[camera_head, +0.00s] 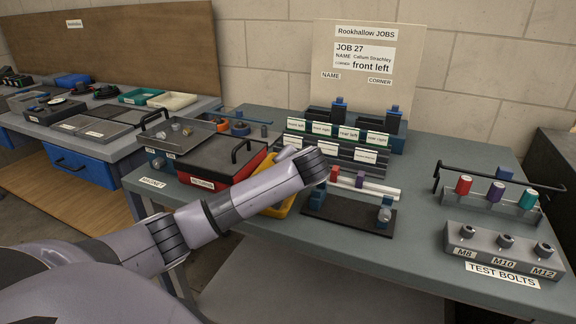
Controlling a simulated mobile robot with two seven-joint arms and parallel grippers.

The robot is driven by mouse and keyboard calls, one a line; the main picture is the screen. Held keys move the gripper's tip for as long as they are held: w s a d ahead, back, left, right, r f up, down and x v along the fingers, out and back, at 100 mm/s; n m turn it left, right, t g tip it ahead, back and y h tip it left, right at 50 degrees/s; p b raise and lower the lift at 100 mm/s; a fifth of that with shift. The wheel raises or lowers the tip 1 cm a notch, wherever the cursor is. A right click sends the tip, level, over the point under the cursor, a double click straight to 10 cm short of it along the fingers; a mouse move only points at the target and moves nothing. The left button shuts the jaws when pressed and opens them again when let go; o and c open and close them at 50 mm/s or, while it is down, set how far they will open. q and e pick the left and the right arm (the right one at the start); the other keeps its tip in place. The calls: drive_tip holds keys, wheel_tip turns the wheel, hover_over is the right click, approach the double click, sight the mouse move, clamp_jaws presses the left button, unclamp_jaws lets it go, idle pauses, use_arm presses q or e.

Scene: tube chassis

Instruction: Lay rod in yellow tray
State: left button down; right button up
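The yellow tray (284,207) stands near the front edge of the bench and is mostly hidden behind my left arm; its inside cannot be seen. A long pale bar (378,188), possibly the rod, lies to the right of the tray, behind a dark stand. A red piece (334,174) and a purple piece (360,179) are by it. My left arm reaches in from the lower left across the front of the bench. Its visible end is a dark ribbed part above the tray; no fingers show. My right gripper is not in the picture.
The dark stand (348,214) with blue posts is right of the tray. A red bin (217,165) is left of it. Labelled racks (335,140) stand behind. A test bolts block (500,252) and a capped-tube rack (500,200) are at right. Bare bench lies between stand and block.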

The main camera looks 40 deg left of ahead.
use_arm(q)
drive_tip(key=shift+f, duration=0.25)
drive_tip(key=c, duration=1)
unclamp_jaws()
drive_tip(key=shift+f, duration=0.1)
